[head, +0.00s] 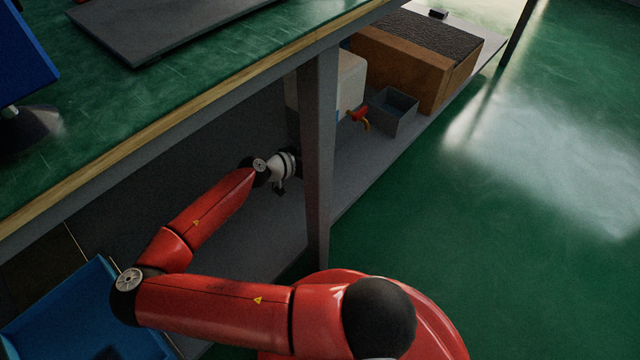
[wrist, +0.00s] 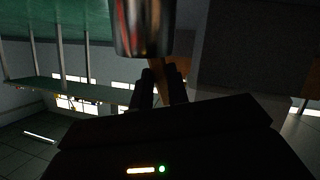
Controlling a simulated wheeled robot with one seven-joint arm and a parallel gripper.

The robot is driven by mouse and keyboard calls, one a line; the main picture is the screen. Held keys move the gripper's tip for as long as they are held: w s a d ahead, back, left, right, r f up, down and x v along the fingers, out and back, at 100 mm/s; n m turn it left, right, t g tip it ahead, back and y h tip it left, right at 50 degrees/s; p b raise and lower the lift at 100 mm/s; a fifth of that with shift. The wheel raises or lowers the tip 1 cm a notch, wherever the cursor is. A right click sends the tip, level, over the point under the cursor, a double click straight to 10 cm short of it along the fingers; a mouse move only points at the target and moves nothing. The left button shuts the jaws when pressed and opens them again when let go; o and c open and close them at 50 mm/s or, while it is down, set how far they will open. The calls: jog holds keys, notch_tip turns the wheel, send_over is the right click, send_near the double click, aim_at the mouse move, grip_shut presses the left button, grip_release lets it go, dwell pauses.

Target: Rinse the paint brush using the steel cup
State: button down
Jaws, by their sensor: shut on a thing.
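In the wrist view my gripper (wrist: 158,92) is shut on a thin brown strip (wrist: 157,70) that looks like the brush handle. A shiny metal cylinder (wrist: 142,28), which looks like the steel cup, fills the top middle, just beyond the fingertips and overlapping the strip's upper end. I cannot tell whether brush and cup touch; no bristles show. In the head view my arm reaches under the bench, and the bench leg hides my gripper, the brush and the cup.
On the low shelf, right of the bench leg (head: 319,150), stand a white container (head: 351,78) with a red tap (head: 358,113), a grey open bin (head: 392,114) and a brown box (head: 400,62). A blue tray (head: 85,310) is at lower left. Green floor at right is clear.

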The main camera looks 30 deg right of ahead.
jog(key=shift+a, duration=1.1)
jog(key=shift+d, duration=1.2)
jog(key=shift+r, duration=0.1)
notch_tip(320, 180, up, 9)
jog(key=p, duration=0.5)
jog(key=shift+p, duration=0.3)
jog(key=shift+r, duration=0.1)
